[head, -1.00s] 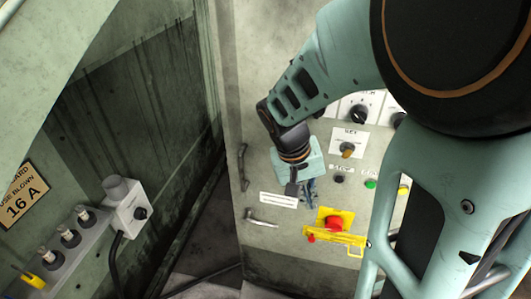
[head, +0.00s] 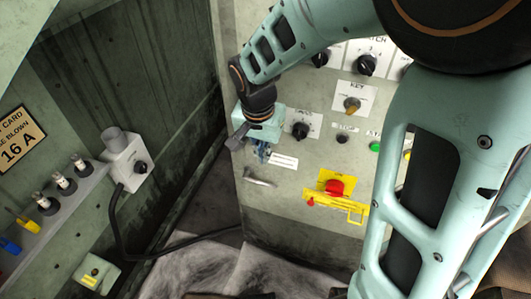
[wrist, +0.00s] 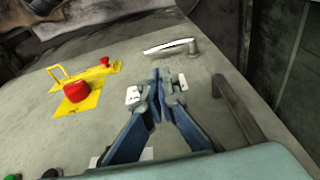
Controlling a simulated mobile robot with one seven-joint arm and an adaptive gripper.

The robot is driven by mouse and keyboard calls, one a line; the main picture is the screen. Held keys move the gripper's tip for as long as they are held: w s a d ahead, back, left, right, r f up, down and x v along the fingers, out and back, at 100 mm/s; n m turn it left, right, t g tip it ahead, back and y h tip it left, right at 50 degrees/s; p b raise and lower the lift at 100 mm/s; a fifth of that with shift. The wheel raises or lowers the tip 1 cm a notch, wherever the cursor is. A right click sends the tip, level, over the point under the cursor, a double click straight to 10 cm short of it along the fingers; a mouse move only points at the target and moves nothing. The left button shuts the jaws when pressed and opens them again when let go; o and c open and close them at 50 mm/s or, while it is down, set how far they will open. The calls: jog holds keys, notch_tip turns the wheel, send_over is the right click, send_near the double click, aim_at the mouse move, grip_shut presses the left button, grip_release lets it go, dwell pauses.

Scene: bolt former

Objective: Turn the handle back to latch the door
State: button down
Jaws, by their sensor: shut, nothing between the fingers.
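The lever handle (head: 260,178) is a small metal lever low on the left edge of the grey-green panel door (head: 290,228). It also shows in the wrist view (wrist: 172,46), lying across the top of the picture with its round pivot at the right end. My gripper (head: 262,156) is shut and empty, just above the lever in the head view. In the wrist view my gripper's fingertips (wrist: 167,80) are together, pointing at the lever with a small gap in the picture. I cannot tell whether they touch the panel.
A bar pull (wrist: 236,108) stands right of the fingers. A red button (head: 336,188) on a yellow plate is right of the lever. Knobs (head: 302,130) and labels fill the panel above. Left are a switch box (head: 124,160) with a cable and fuses (head: 66,186).

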aim_at(266, 183)
jog(key=w+f+b, duration=0.1)
jog(key=f, duration=0.3)
jog(key=f+b, duration=0.1)
jog(key=f, duration=0.4)
jog(key=w+f+b, duration=0.1)
jog(key=f, duration=0.3)
jog(key=shift+w+d+f, duration=0.35)
jog(key=shift+f, duration=0.05)
